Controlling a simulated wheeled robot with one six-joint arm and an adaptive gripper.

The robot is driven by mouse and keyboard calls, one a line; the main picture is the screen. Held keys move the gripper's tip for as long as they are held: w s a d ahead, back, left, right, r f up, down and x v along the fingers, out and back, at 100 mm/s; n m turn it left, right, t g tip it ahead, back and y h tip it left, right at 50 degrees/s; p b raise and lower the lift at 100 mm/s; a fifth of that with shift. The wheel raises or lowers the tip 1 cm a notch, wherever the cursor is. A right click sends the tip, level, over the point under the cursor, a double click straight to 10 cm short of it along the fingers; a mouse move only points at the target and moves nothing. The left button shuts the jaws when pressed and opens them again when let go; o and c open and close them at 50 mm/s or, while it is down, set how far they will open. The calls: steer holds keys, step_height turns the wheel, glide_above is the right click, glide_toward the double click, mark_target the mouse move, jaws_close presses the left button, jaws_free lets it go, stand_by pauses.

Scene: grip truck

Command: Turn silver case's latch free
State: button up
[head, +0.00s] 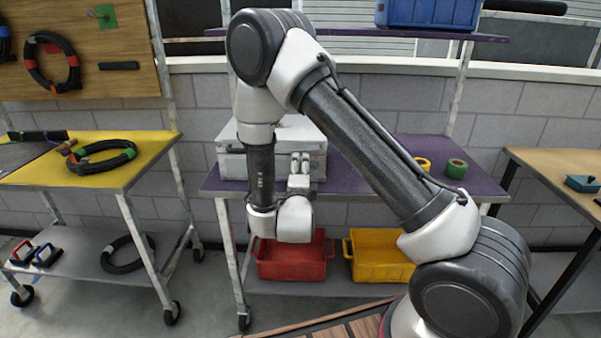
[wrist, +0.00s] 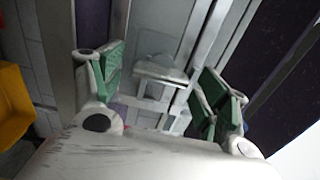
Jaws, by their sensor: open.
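The silver case (head: 232,165) sits on the purple shelf of the middle rack, partly hidden by my arm. My gripper (head: 300,160) is in front of the case's front face. In the wrist view my gripper (wrist: 163,90) is open, with its green finger pads apart on the left and right. A light grey latch (wrist: 160,70) shows between and beyond the fingertips, on the case's front. No contact between pads and latch is visible. The latch is hidden behind my gripper in the head view.
A green tape roll (head: 456,168) and a yellow one (head: 423,165) lie right of the case on the purple shelf (head: 480,182). A red bin (head: 290,262) and a yellow bin (head: 380,262) stand below. A yellow-topped cart (head: 140,150) is left.

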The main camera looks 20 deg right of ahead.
steer(key=v, duration=1.2)
